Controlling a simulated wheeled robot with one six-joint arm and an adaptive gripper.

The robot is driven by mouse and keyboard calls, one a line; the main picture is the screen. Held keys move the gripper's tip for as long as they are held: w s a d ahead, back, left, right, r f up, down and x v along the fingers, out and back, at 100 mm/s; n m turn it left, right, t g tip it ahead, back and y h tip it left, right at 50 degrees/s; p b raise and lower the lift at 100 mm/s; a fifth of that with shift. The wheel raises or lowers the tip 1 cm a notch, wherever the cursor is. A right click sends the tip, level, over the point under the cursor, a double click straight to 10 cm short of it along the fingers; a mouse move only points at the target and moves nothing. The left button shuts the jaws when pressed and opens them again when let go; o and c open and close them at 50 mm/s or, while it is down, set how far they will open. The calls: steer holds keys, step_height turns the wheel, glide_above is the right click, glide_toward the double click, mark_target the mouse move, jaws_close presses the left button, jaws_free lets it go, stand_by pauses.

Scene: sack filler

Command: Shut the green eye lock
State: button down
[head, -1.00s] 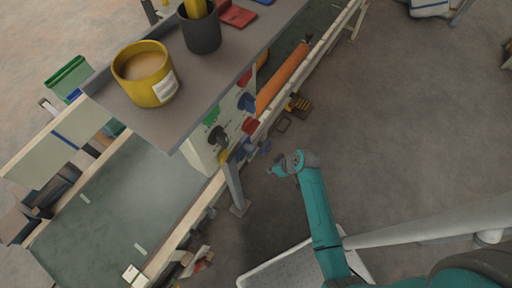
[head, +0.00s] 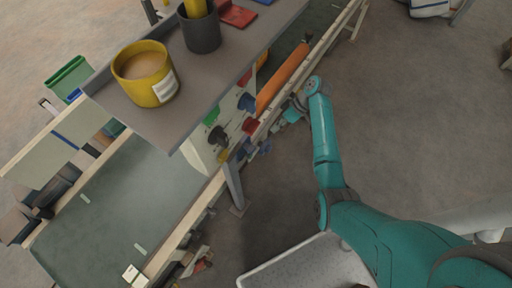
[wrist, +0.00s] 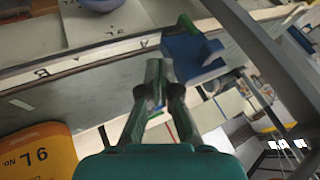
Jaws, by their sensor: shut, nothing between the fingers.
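A small green part (head: 211,116), which looks like the green eye lock, is on the pale panel under the grey shelf in the head view. It is small, and I cannot tell whether it stands open or shut. My gripper (head: 281,121) is to the right of the panel, beside the bench rail and apart from the green part. In the wrist view my gripper (wrist: 160,92) is shut and empty, close to a blue part (wrist: 190,50). I cannot make out the green lock for certain in the wrist view.
The panel also carries black (head: 216,136), yellow (head: 223,156), red (head: 250,125) and blue (head: 247,102) parts. The grey shelf (head: 205,85) with a yellow pot (head: 146,88) overhangs it. An orange roller (head: 283,78) lies behind my gripper.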

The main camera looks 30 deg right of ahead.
mark_target(249, 155)
steer(key=s+a+f, duration=0.1)
steer(key=a+f, duration=0.7)
steer(key=a, duration=0.1)
steer(key=shift+a, duration=0.2)
stand_by(0.5)
steer(key=shift+s+a, duration=0.1)
steer(key=shift+s+a+r, duration=0.1)
steer(key=shift+a+r, duration=0.05)
steer(key=shift+a, duration=0.05)
steer(key=shift+r, duration=0.1)
stand_by(0.3)
